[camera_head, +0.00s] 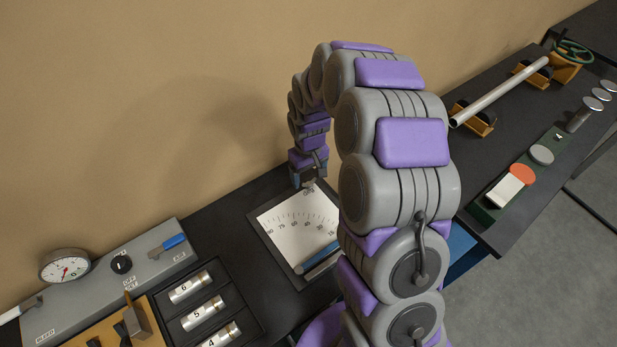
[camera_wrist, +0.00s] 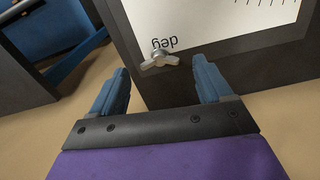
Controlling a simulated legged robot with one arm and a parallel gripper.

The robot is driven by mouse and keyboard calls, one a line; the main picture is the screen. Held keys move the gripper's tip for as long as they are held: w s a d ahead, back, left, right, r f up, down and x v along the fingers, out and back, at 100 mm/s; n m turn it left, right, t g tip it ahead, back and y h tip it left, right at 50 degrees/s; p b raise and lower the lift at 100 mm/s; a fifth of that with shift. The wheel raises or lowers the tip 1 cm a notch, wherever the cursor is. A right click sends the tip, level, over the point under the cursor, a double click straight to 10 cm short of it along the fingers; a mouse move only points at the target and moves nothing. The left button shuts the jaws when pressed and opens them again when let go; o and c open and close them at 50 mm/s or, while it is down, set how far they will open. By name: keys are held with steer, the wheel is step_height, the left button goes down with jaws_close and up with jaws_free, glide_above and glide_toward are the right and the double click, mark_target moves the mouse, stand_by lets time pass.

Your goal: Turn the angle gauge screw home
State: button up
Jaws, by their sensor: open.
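The angle gauge (camera_head: 290,228) is a white plate with a degree scale in a dark frame, on the bench against the wall. Its corner with "deg" shows upside down in the wrist view (camera_wrist: 200,22). The screw (camera_wrist: 158,61) is a small silver wing screw at the plate's edge beside "deg". My gripper (camera_wrist: 163,84) is open and empty, with one blue finger to each side of the screw's line; the screw shows just beyond the fingertips. In the head view my gripper (camera_head: 308,182) hangs over the gauge's far edge, and the screw is hard to make out there.
A grey panel (camera_head: 100,285) with a dial and a blue-handled lever stands at left. A dark tray (camera_head: 238,300) holds numbered cylinders. A blue bar (camera_head: 320,260) lies at the gauge's near edge. A pipe (camera_head: 500,92) on brackets is at right. My arm hides the middle.

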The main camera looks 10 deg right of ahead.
steer(key=shift+f, duration=0.85)
steer(key=c, duration=1.1)
